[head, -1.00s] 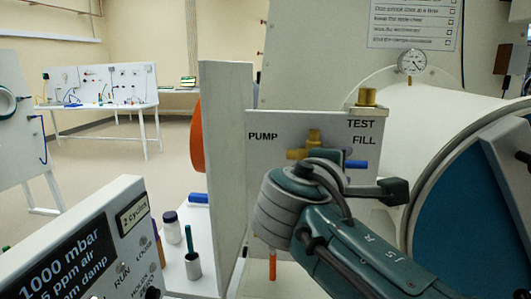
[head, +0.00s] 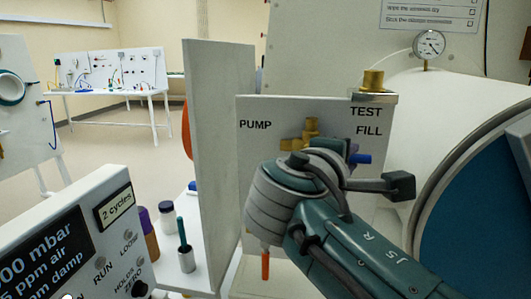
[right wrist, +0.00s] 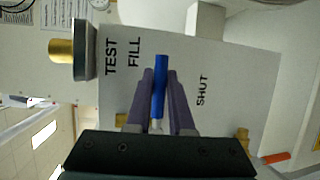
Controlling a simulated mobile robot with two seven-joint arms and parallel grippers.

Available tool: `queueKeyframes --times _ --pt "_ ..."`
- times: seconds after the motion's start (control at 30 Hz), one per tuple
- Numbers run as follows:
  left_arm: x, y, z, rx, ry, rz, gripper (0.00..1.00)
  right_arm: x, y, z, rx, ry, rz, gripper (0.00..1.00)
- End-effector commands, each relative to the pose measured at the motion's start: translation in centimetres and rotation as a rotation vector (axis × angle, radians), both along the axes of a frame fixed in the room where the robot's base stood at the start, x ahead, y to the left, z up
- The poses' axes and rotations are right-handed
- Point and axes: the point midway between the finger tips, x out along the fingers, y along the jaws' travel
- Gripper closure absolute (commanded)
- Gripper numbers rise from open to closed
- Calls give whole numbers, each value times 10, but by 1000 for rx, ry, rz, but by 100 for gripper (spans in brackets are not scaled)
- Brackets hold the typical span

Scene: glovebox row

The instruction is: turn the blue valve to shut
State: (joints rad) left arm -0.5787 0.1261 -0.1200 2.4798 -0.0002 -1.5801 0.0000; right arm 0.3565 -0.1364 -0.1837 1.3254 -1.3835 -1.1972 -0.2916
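The blue valve handle (head: 363,159) sticks out to the right on the white panel (head: 270,112), just below the word FILL. In the right wrist view the blue handle (right wrist: 158,82) lies between the two purple fingers of my right gripper (right wrist: 159,76), which press close on both its sides. The word SHUT (right wrist: 202,90) is on the panel, off to the right of the handle in that view. In the head view my right gripper (head: 352,152) is mostly hidden behind my own wrist. The brass valve body (head: 311,130) shows partly above it. My left gripper is not in view.
A pale upright board (head: 220,150) stands left of the panel. A brass fitting (head: 373,80) tops the panel at right. The big white cylinder with a blue door (head: 480,215) is close on the right. A control box (head: 80,240) and small bottles stand at lower left.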

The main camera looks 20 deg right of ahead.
Motion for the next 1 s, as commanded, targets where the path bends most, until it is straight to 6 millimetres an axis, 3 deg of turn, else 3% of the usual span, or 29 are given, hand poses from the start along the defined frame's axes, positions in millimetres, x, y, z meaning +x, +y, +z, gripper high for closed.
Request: queueKeyframes --times 0.17,1.0 --pt "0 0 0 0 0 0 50 0 0 0 0 0 0 100" --pt "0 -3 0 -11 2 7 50 0 -1 0 -1 1 -1 100"
